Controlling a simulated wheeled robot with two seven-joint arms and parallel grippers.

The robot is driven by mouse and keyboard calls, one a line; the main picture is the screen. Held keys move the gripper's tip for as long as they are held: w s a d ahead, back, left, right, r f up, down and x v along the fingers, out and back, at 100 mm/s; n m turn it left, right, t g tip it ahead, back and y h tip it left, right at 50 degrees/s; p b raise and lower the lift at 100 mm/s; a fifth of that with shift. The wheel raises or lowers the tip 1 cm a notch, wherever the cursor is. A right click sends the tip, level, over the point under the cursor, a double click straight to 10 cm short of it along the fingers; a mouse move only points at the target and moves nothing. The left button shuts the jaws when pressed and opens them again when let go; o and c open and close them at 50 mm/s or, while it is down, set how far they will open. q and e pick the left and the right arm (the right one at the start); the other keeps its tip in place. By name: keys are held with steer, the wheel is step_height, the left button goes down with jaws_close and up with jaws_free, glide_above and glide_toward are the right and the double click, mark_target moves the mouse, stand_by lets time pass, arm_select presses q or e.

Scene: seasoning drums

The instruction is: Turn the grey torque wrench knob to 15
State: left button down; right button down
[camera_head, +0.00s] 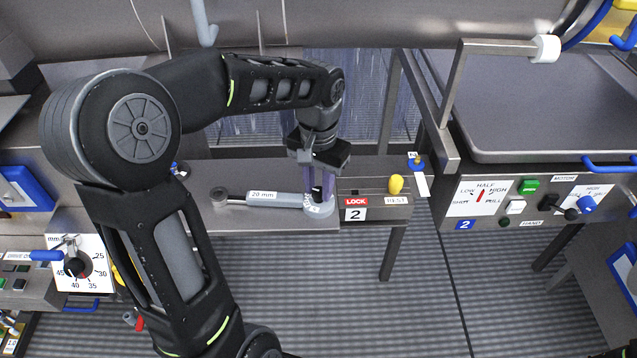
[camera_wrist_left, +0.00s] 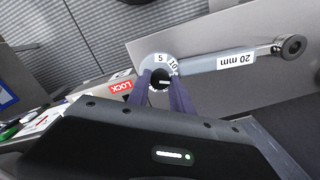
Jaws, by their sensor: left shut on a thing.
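The grey torque wrench (camera_head: 280,200) lies on a steel shelf, with a "20 mm" label on its handle. Its rounded head with a white dial (camera_head: 320,210) is at the right end. My left gripper (camera_head: 318,190) reaches down over this head. In the left wrist view, the purple fingers of the left gripper (camera_wrist_left: 161,92) are shut on the small dark knob (camera_wrist_left: 160,76), one on each side. The wrench (camera_wrist_left: 215,64) shows the dial numbers 5 and 10 there; the rest of the scale and the pointer's exact reading are hidden or too small. My right gripper is not in view.
Right of the wrench head is a panel with a red LOCK label (camera_head: 356,202), a "2" plate and a yellow knob (camera_head: 396,184). A control box (camera_head: 482,197) stands further right. A numbered dial (camera_head: 78,264) is at the lower left.

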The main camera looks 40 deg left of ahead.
mark_target(319, 191)
arm_select(q)
steer(key=shift+m, duration=0.6)
steer(key=c, duration=1.1)
jaws_free()
step_height(319, 191, up, 8)
steer(key=shift+f, duration=0.1)
